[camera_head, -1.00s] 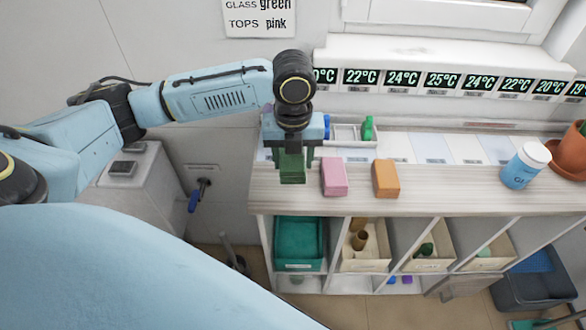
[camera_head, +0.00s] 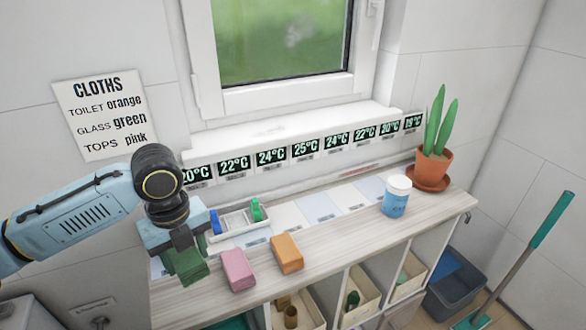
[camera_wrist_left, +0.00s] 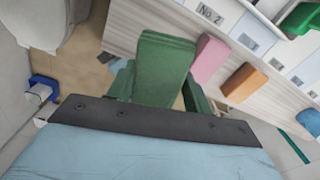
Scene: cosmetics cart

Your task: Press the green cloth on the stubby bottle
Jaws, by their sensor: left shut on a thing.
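The green cloth (camera_head: 188,268) is a folded block in my left gripper (camera_head: 183,250), at the left end of the shelf top. The left gripper is shut on it; the cloth also fills the space between the fingers in the left wrist view (camera_wrist_left: 163,70). A short, wide blue bottle with a white cap (camera_head: 395,203) stands upright at the right part of the shelf top, well apart from the cloth. The pink cloth (camera_head: 238,270) and the orange cloth (camera_head: 287,254) lie just right of my left gripper. My right gripper is not in view.
A small white tray (camera_head: 240,232) with a blue and a green item stands behind the cloths. A potted plant (camera_head: 433,166) is at the shelf's right end. A row of temperature displays (camera_head: 305,150) runs along the back. The shelf top between orange cloth and bottle is clear.

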